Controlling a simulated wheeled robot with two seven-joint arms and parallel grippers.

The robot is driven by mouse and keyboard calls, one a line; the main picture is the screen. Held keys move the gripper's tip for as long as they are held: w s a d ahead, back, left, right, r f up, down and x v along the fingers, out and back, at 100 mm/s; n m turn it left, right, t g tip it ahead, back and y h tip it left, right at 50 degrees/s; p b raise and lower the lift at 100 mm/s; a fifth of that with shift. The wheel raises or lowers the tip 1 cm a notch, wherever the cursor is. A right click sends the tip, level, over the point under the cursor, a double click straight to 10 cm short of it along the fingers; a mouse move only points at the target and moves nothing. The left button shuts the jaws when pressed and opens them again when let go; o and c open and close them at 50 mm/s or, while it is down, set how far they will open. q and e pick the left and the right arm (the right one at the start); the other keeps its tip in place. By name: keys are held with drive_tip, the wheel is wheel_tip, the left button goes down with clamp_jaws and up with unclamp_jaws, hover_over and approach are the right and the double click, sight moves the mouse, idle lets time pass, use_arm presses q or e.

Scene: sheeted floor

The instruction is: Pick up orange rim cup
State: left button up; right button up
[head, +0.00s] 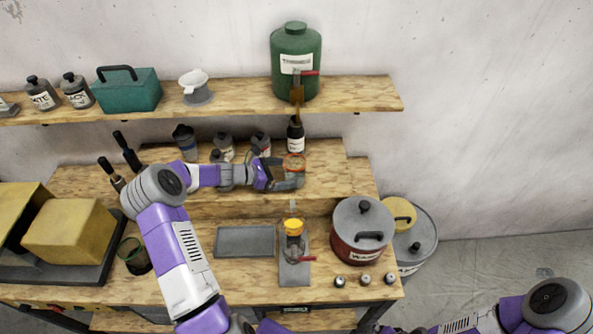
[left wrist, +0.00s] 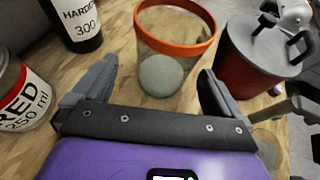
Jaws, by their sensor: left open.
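The orange rim cup (head: 294,158) stands on the raised wooden step at the back of the bench. In the left wrist view the cup (left wrist: 178,50) is clear-walled with a thick orange rim, upright, with a grey rounded shape showing in its lower part. My left gripper (head: 288,172) is open and reaches toward the cup from the left in the head view. In the left wrist view its fingers point at the cup, one toward each side, with the cup just ahead; contact cannot be told. My right gripper is out of view.
A dark labelled bottle (head: 295,135) stands close behind the cup. Grey-capped jars (head: 224,147) stand behind my left arm. A red lidded pot (head: 361,236), a grey tray (head: 244,241) and a yellow-topped burner-like item (head: 294,228) are on the lower bench. A shelf (head: 240,110) hangs above.

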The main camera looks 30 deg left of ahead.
sight(286, 174)
use_arm(q)
drive_tip(key=x, duration=0.3)
drive_tip(key=shift+w+d+f+p, duration=0.1)
drive_tip(key=shift+d+p, duration=0.3)
drive_tip(key=shift+d, duration=0.1)
drive_tip(key=shift+w+d+f, duration=0.2)
drive_tip(key=shift+w+f, duration=0.05)
drive_tip(key=shift+w, duration=0.15)
drive_tip(key=c, duration=1.1)
